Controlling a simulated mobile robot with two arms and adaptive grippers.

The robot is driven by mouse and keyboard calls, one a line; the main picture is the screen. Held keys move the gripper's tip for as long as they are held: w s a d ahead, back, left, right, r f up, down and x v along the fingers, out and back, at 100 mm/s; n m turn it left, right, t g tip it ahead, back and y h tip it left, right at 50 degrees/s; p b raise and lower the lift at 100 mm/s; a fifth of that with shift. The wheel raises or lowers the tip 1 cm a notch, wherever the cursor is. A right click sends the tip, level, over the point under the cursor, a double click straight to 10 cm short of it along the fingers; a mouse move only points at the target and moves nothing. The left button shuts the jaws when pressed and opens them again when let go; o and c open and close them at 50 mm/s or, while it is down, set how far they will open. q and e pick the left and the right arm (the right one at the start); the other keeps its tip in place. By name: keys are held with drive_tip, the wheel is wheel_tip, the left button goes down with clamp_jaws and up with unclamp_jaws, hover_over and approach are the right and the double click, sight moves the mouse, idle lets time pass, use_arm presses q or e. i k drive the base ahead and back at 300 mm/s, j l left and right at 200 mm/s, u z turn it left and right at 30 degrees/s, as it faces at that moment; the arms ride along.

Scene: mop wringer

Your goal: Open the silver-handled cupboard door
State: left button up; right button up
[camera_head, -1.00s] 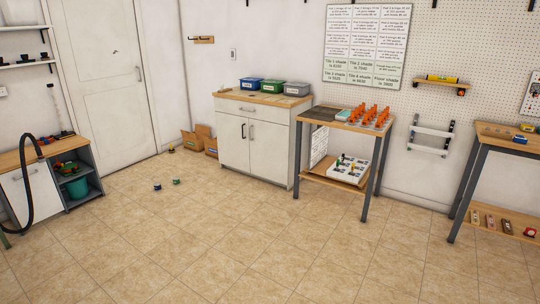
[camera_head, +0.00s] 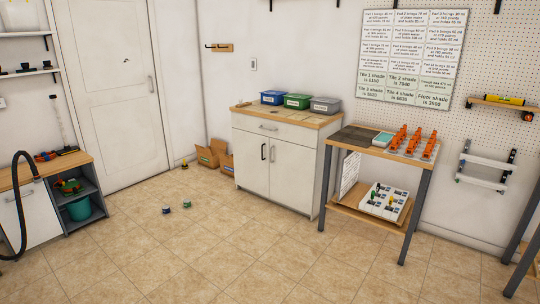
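The white cupboard (camera_head: 248,165) stands against the back wall, with a wooden top, one drawer (camera_head: 258,127) and two doors below. The left door carries a dark handle (camera_head: 263,152). The right door (camera_head: 287,178) carries a silver handle (camera_head: 272,154), close beside the dark one. Both doors look shut. Neither of my grippers shows in the head view.
Blue, green and grey bins (camera_head: 326,105) stand on the cupboard. A small table (camera_head: 408,215) stands right of it, near its side. Two small cans (camera_head: 187,204) lie on the floor in front. Cardboard boxes (camera_head: 208,155) sit left. The tiled floor (camera_head: 235,250) is mostly clear.

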sight(292, 166)
drive_tip(key=i+u, duration=0.1)
drive_tip(key=i, duration=2.35)
